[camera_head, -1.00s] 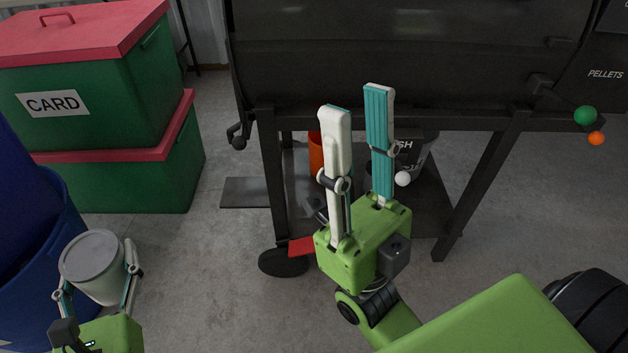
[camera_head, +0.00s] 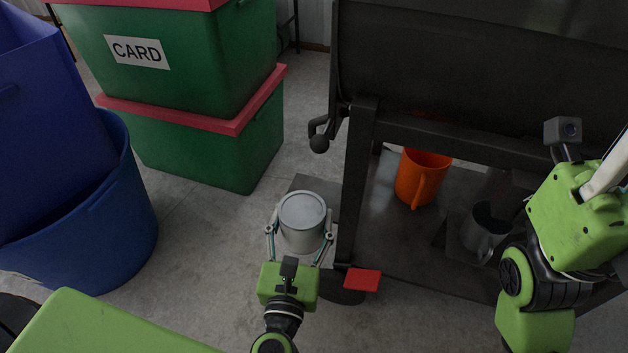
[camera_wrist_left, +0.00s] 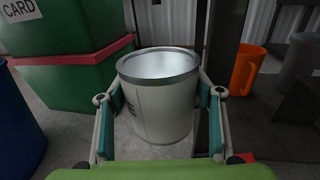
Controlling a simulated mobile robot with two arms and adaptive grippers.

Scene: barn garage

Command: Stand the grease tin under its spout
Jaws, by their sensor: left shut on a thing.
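The grease tin (camera_head: 303,212), a pale grey-white can with a metal-rimmed top, is held upright in my left gripper (camera_head: 299,233). In the left wrist view the tin (camera_wrist_left: 160,108) sits between the two fingers, with part of a dark label on its side. It is left of the front leg of the dark grill (camera_head: 460,50), in front of a flat grey plate (camera_head: 312,183). I cannot make out the spout. My right gripper (camera_head: 582,212) is at the right edge, its fingers cut off by the frame.
A red piece (camera_head: 362,280) lies by the grill leg. Stacked green bins (camera_head: 215,150) and a blue tub (camera_head: 90,235) stand left. Floor between them is clear.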

